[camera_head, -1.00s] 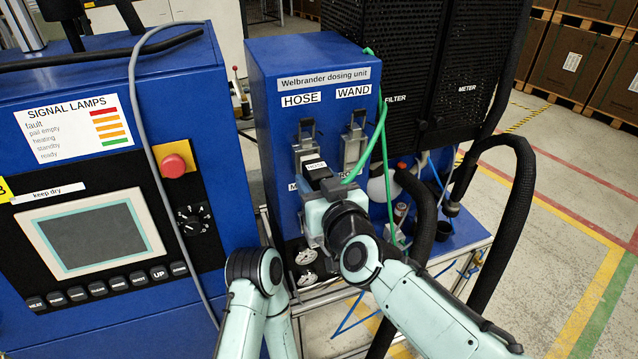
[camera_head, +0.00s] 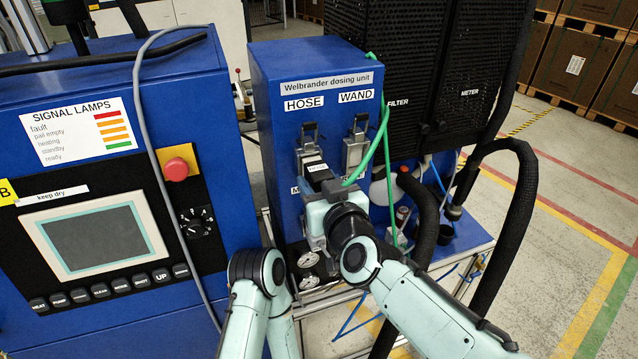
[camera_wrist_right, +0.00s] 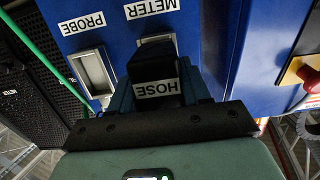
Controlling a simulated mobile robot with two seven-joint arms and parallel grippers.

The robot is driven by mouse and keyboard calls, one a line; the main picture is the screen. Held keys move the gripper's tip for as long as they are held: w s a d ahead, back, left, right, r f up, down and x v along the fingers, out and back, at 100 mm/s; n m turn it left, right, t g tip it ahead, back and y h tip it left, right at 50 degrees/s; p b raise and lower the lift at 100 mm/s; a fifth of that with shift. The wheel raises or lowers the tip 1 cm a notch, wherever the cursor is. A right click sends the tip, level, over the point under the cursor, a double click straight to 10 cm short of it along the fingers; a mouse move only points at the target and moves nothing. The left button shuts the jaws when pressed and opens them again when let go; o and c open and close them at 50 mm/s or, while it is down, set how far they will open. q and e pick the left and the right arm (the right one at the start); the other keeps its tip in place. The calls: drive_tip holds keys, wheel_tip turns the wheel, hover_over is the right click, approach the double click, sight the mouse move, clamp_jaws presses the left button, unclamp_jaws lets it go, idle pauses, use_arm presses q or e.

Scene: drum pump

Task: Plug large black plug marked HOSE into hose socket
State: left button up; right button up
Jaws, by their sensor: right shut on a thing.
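My right gripper (camera_head: 325,193) is shut on the large black plug (camera_head: 318,174) in front of the blue dosing unit. The plug's HOSE label (camera_wrist_right: 156,88) reads upside down between the fingers (camera_wrist_right: 160,95) in the right wrist view. The hose socket (camera_head: 308,148), with a metal latch frame, is under the HOSE label (camera_head: 304,103). The plug is right at the lower part of this socket and covers much of it. I cannot tell whether it is seated. My left gripper is not in view.
The wand socket (camera_head: 355,150) to the right looks empty. A green cable (camera_head: 383,140) hangs close to the right gripper. A thick black hose (camera_head: 425,215) and a control cabinet (camera_head: 100,160) flank the unit.

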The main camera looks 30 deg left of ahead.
drive_tip(key=shift+w+a+r, duration=0.1)
drive_tip(key=shift+a, duration=0.1)
drive_tip(key=shift+w+a, duration=0.2)
drive_tip(key=shift+w, duration=0.05)
drive_tip(key=shift+w+a+p, duration=0.15)
drive_tip(key=shift+a+p, duration=0.1)
drive_tip(key=shift+p, duration=0.1)
idle(1.0)
drive_tip(key=o, duration=1.3)
drive_tip(key=shift+c, duration=0.2)
drive_tip(key=v, duration=0.9)
